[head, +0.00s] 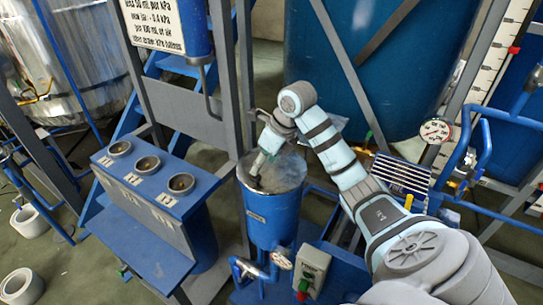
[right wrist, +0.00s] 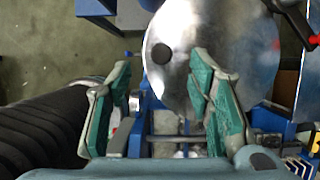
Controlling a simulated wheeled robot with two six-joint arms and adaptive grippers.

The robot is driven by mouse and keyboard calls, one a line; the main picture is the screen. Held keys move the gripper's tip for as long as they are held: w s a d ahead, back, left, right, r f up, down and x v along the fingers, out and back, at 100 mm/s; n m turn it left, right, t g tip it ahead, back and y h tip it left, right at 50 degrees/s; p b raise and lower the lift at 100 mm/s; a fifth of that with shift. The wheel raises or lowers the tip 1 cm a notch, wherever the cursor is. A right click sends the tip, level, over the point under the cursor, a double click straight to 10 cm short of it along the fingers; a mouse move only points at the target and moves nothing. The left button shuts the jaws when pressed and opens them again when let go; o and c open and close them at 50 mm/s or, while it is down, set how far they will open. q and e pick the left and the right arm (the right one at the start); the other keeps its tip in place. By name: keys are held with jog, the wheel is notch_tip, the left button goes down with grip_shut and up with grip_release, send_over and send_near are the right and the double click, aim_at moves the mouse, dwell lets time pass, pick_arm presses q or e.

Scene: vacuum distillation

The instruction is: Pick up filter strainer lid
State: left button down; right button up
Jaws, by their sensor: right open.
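The filter strainer lid (head: 289,172) is a round, shiny metal disc on top of the blue strainer body (head: 272,217), in the middle of the head view. In the right wrist view the lid (right wrist: 222,45) lies flat beyond my fingers, with a dark round knob (right wrist: 161,54) near its left edge. My right gripper (head: 256,171) is over the left part of the lid and partly hides it. In the right wrist view my right gripper (right wrist: 160,84) is open, with green-padded fingers apart and nothing between them. I cannot tell whether a fingertip touches the lid. My left gripper is not in view.
A blue stand with several round holders (head: 147,165) is left of the strainer. A grey frame post (head: 231,90) rises close behind the strainer. A grey control box (head: 311,268) sits in front, and a pressure gauge (head: 435,130) is at right. Large blue tanks fill the back.

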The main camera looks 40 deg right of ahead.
aim_at(258, 177)
jog(key=x, duration=0.7)
jog(key=shift+s+d, duration=0.1)
jog(key=shift+d, duration=0.1)
jog(key=shift+s, duration=0.15)
jog(key=shift+c, duration=1)
grip_shut()
